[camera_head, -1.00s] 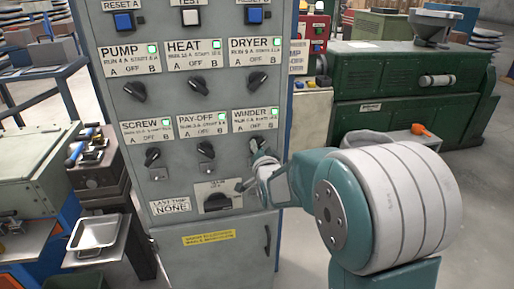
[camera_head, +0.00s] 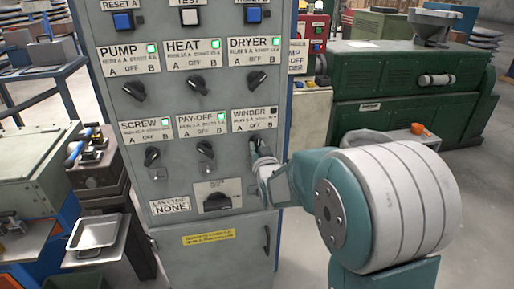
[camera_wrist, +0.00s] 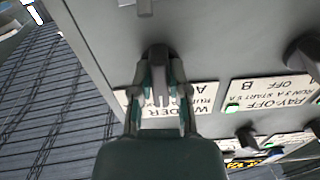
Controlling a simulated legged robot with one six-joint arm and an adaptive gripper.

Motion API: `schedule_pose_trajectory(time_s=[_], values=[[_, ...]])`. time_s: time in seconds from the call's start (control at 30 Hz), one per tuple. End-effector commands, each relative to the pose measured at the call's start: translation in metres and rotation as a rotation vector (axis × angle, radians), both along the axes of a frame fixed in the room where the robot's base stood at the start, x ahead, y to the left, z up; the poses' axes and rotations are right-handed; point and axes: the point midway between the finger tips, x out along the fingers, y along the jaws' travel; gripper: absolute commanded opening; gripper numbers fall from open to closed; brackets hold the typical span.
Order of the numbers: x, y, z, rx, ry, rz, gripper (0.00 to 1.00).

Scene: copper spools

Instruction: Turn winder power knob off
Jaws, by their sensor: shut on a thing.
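The grey control cabinet (camera_head: 225,100) stands in front of me with rows of labelled knobs. The WINDER label (camera_head: 254,119) is at the right of the lower row, and its small lamp (camera_head: 273,111) is dark. My gripper (camera_head: 258,149) is at the winder knob below that label and hides most of it in the head view. In the wrist view my gripper (camera_wrist: 160,95) is shut on the dark winder knob (camera_wrist: 158,60), with one finger on each side of its grip. The exact angle of the knob is hard to tell.
The pay-off knob (camera_head: 206,150) is just left of the winder knob, and a larger switch (camera_head: 217,202) is below. The green lamps of the other knobs are lit. A green machine (camera_head: 405,95) stands behind at the right.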

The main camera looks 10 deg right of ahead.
Motion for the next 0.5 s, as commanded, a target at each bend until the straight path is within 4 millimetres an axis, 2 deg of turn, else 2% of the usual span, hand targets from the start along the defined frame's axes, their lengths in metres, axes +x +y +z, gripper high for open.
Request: schedule_pose_trajectory(time_s=[0.5], values=[[0.0007,0.0005,0.0024,-0.077,-0.006,0.002,0.0]])
